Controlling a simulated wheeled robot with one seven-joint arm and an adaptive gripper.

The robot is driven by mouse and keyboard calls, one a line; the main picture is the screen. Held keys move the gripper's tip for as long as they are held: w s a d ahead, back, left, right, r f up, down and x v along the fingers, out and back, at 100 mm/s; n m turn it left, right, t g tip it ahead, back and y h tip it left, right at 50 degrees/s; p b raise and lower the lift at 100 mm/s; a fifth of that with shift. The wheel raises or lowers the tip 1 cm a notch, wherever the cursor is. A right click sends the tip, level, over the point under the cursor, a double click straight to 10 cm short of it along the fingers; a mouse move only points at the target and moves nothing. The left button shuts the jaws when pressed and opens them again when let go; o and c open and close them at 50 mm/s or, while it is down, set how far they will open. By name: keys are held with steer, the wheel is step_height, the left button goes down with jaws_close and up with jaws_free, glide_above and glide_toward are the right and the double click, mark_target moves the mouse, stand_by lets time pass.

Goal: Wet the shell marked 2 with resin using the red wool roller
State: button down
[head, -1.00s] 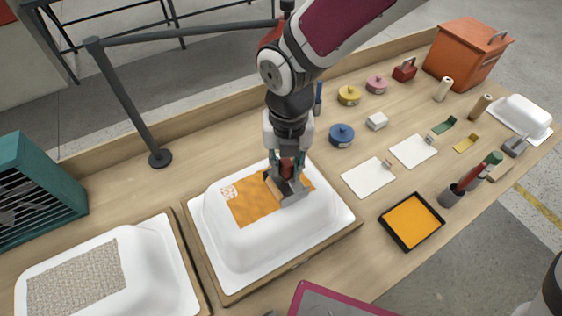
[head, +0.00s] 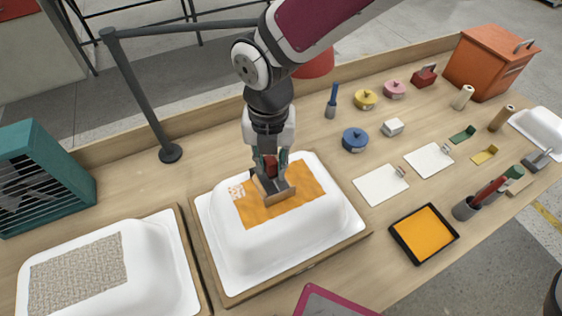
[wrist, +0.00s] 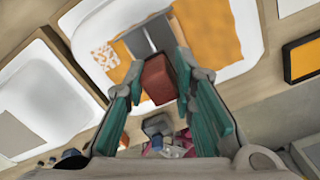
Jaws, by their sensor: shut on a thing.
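My gripper (head: 270,166) is shut on the red-brown handle of a tool (wrist: 158,80). The tool's wide grey-and-tan head (head: 276,196) is over the orange patch, seemingly on it; contact is hard to tell. No red wool shows on this head. The middle white shell (head: 270,235) carries the orange, wet-looking patch (head: 303,183); a pale speckled area (head: 237,191) remains at its far left corner. The left white shell (head: 150,262) bears a grey woven patch (head: 78,274) without orange. No number is readable on either shell. A black tray (head: 447,238) holds orange liquid (head: 424,232).
A dark cup (head: 465,210) holds a red-and-green tool (head: 492,189). White sheets (head: 380,186), a blue pot (head: 355,140) and other small items lie on the right. A dark post (head: 170,153) stands behind; a teal louvred box (head: 40,180) is at left.

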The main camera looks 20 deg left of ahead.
steer(key=shift+s+a+f+b, duration=0.1)
steer(key=shift+s+a+b, duration=0.25)
steer(key=shift+a, duration=0.8)
steer(key=shift+s+a+b, duration=0.25)
steer(key=shift+a+b, duration=0.05)
steer(key=shift+a, duration=0.9)
steer(key=shift+s+a+f+b, duration=0.1)
steer(key=shift+s+a+b, duration=0.25)
steer(key=shift+a, duration=0.8)
steer(key=shift+s+a+r, duration=0.15)
steer(key=shift+s+a, duration=1.15)
steer(key=shift+s, duration=0.25)
step_height(320, 180, up, 6)
steer(key=p, duration=0.2)
steer(key=shift+r+p, duration=0.15)
steer(key=shift+p, duration=0.15)
